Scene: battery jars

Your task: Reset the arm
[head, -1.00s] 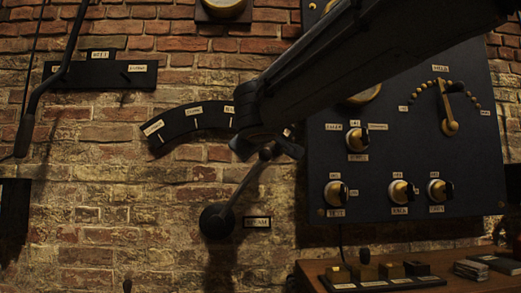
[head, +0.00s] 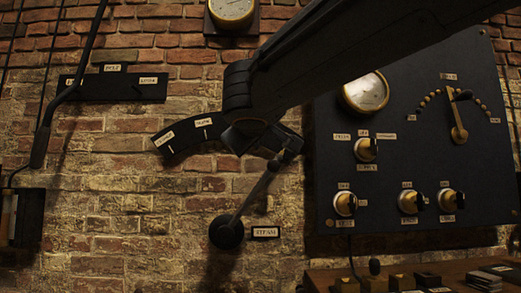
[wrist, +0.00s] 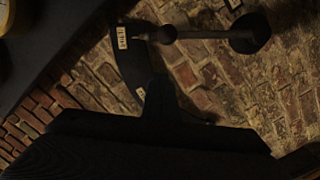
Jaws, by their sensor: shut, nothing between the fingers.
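My gripper (head: 262,138) is at the end of my dark arm, which reaches in from the upper right in the head view. It is shut and empty, in front of the lower right part of a dark curved label plate (head: 185,132). A lever (head: 258,190) marked STEAM, with a round pivot at its lower left, leans up to the right.
A dark control panel (head: 400,230) with several brass knobs and a gauge is at the right. A long lever (head: 45,130) hangs at the left, beside a label plate (head: 120,90). A wooden desk (head: 440,268) with small items is below right. Bare brick wall lies between.

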